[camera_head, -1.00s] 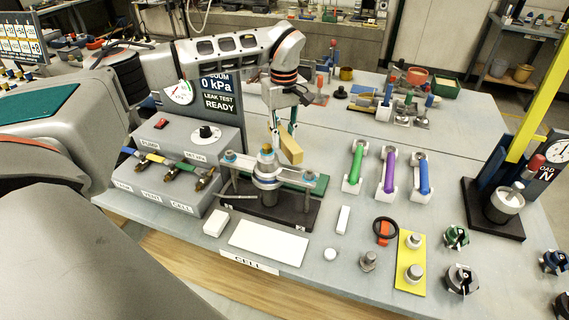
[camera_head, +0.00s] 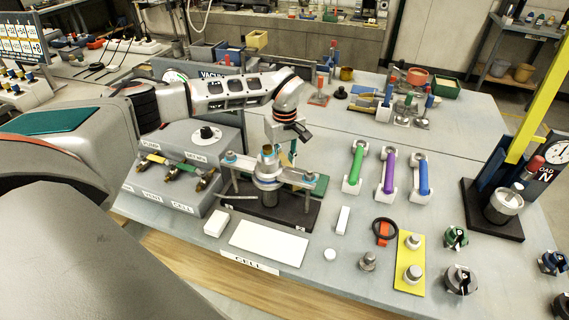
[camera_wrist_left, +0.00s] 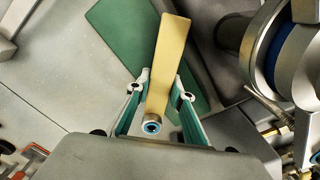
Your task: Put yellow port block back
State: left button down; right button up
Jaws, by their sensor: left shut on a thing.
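The yellow port block (camera_wrist_left: 165,65) is a long tan-yellow bar. In the left wrist view it stands between the two green fingers of my left gripper (camera_wrist_left: 158,90), which is shut on it. A blue-ringed round port (camera_wrist_left: 152,126) shows at its near end. The block is over or in front of a green pad (camera_wrist_left: 118,30); I cannot tell whether they touch. In the head view my left gripper (camera_head: 284,152) is just behind the clamped cell (camera_head: 267,175), and the block is mostly hidden there. My right gripper is not in view.
A grey valve box (camera_head: 180,185) stands left of the cell. Green, purple (camera_head: 388,172) and blue handled tubes lie to the right. A white plate (camera_head: 268,247) lies in front. A load stand (camera_head: 495,205) is at far right. The cell's crossbar and posts are close to my left gripper.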

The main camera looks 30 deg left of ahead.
aim_at(285, 162)
pick_arm(q)
jog(key=shift+f, duration=0.2)
jog(key=c, duration=1.8)
grip_release()
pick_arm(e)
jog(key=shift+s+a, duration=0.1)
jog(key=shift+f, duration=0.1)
pick_arm(q)
jog(key=shift+r, duration=0.1)
notch_tip(285, 162, up, 11)
jog(key=shift+f+b, duration=0.1)
jog(key=shift+b, duration=0.3)
jog(key=shift+r, duration=0.75)
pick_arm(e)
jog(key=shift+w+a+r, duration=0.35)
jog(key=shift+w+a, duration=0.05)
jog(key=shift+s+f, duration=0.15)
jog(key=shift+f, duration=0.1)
